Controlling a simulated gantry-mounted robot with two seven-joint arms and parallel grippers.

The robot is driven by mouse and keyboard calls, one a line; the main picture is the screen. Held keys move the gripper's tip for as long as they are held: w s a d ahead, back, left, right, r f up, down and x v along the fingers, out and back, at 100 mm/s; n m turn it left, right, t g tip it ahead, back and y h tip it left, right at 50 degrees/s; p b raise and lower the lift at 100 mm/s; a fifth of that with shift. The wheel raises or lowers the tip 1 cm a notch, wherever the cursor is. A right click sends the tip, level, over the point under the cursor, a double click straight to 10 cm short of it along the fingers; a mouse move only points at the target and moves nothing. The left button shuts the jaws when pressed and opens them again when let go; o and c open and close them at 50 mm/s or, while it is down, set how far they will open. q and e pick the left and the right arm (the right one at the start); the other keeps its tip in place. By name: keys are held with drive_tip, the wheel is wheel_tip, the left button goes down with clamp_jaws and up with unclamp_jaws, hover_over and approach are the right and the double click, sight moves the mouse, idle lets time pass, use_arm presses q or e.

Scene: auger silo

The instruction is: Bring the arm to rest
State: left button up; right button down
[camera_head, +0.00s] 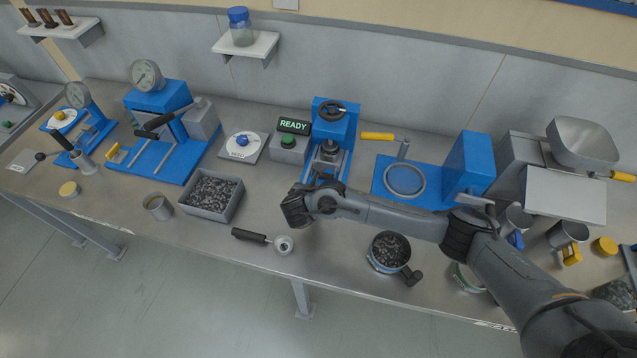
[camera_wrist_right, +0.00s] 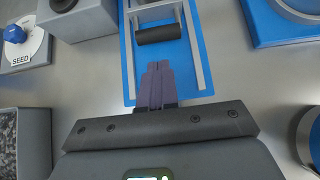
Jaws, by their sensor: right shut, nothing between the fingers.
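My right arm comes in from the lower right in the head view and reaches left over the bench (camera_head: 330,262). My right gripper (camera_head: 318,182) is above the front end of a blue machine (camera_head: 333,122) with a handwheel on top. In the right wrist view the gripper's fingers (camera_wrist_right: 157,85) are together and empty. They point at the blue base plate (camera_wrist_right: 128,70) with grey rails and a dark roller (camera_wrist_right: 159,34). The gripper hides part of the machine's front in the head view. My left gripper is not in view.
A grey bin of dark granules (camera_head: 212,193) and a dark-handled tool (camera_head: 262,240) lie left of the gripper. A pot of granules (camera_head: 388,252) stands below my forearm. A READY sign (camera_head: 294,126) sits above a box with a green button.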

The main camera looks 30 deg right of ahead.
drive_tip(key=s+a+m+y, duration=0.1)
drive_tip(key=s+a, duration=0.2)
drive_tip(key=s+a+m+y, duration=0.1)
drive_tip(key=s+a+m, duration=0.1)
drive_tip(key=s+a, duration=0.1)
drive_tip(key=s+a+f+m+g+y, duration=0.1)
drive_tip(key=s+a, duration=0.3)
drive_tip(key=shift+s+m+p, duration=0.2)
drive_tip(key=shift+m+p, duration=0.1)
drive_tip(key=s+m, duration=0.1)
drive_tip(key=s, duration=0.1)
drive_tip(key=s+a+m+y, duration=0.1)
drive_tip(key=s+m, duration=0.1)
drive_tip(key=s+a+m+y, duration=0.1)
drive_tip(key=s, duration=0.1)
drive_tip(key=shift+a+f+m+g, duration=0.15)
drive_tip(key=shift+a+m+g, duration=0.1)
drive_tip(key=shift+m+g, duration=0.15)
drive_tip(key=s+d+r+m+g+y+p, duration=0.15)
drive_tip(key=s+d+m, duration=0.25)
drive_tip(key=s+m, duration=0.4)
drive_tip(key=s+d+r+m+y, duration=0.1)
drive_tip(key=s+d+r+m, duration=0.1)
drive_tip(key=s+d+m, duration=0.45)
wheel_tip(320, 180, up, 20)
drive_tip(key=s+a+p, duration=0.1)
drive_tip(key=a+p, duration=0.1)
drive_tip(key=p, duration=1.7)
drive_tip(key=shift+a+m, duration=0.15)
drive_tip(key=shift+m, duration=0.3)
